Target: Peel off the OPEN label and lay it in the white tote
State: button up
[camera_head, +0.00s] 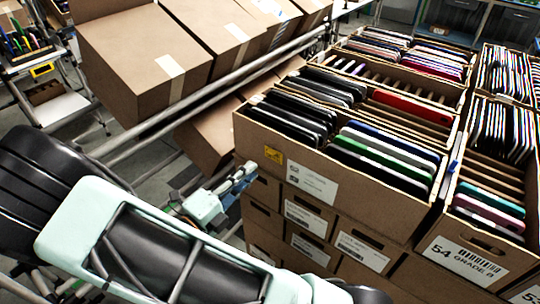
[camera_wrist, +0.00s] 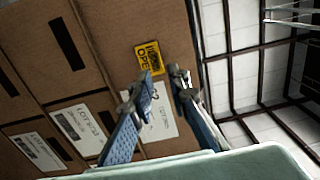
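The OPEN label (camera_wrist: 149,58) is a small yellow rectangle with dark print, flat on a brown carton face in the wrist view. In the head view it is the yellow patch (camera_head: 273,155) near the left top corner of the front carton (camera_head: 340,190). My gripper (camera_wrist: 158,82) is open, with its two blue-padded fingers apart and nothing between them. The fingertips are just below the label in the wrist view; contact cannot be told. In the head view my gripper (camera_head: 243,174) is left of the label. I cannot make out a white tote.
Open cartons full of upright thin devices (camera_head: 385,150) are stacked at the right. Closed brown boxes (camera_head: 150,55) lie tilted on a metal rack (camera_head: 225,85) at the upper left. White paper labels (camera_wrist: 88,125) are on the carton faces. Floor shows between rack and stack.

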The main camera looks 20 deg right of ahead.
aim_at(270, 153)
jog(key=b+x, duration=0.1)
jog(key=x, duration=0.5)
jog(key=shift+r, duration=0.1)
jog(key=shift+w+d, duration=0.4)
jog(key=shift+d, duration=0.2)
grip_shut()
jog(key=shift+a, duration=0.1)
jog(key=p+v, duration=0.3)
jog(key=v, duration=0.5)
dwell(1.1)
